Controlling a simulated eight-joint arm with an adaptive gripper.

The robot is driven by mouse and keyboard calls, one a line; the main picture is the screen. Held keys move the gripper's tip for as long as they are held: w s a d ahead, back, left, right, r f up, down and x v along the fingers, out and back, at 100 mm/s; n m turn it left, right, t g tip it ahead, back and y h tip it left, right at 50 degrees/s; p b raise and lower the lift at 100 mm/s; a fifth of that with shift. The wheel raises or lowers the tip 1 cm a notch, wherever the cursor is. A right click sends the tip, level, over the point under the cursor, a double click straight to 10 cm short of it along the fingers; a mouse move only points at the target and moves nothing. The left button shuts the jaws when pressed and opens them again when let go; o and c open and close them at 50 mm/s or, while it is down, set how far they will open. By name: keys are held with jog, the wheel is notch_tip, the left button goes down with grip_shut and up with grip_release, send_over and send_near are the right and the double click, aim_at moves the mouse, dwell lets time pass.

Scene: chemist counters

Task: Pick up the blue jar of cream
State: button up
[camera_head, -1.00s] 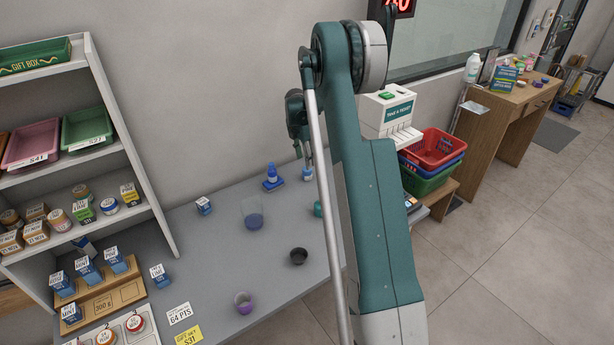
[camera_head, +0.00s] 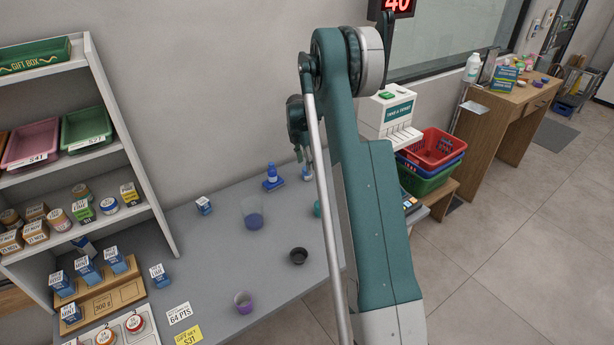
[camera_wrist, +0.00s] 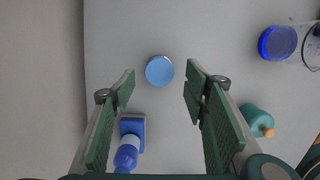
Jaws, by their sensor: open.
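A round light-blue lid (camera_wrist: 160,70), which looks like the blue jar seen from above, is in the wrist view. It lies between the lines of my two green-padded fingers, slightly beyond their tips. My gripper (camera_wrist: 160,79) is open and holds nothing. Its height above the jar is hard to tell. In the head view my arm covers much of this area. A small blue-and-white thing (camera_head: 307,173) shows beside the arm there; I cannot tell whether it is the jar.
A blue bottle (camera_wrist: 127,150) stands close by the left finger. A teal bottle (camera_wrist: 258,119) is right of the right finger. A clear glass with a blue base (camera_wrist: 279,43) is at upper right. A wall (camera_head: 200,90) runs behind the grey counter (camera_head: 215,270); shelves (camera_head: 140,150) stand left.

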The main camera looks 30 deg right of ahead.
jog(key=shift+f, duration=0.1)
jog(key=shift+w+d+f, duration=0.1)
jog(key=shift+d+f, duration=0.1)
jog(key=shift+f, duration=1.05)
jog(key=shift+d+f, duration=0.15)
jog(key=shift+f, duration=1.1)
jog(key=shift+c, duration=0.2)
jog(key=c, duration=1)
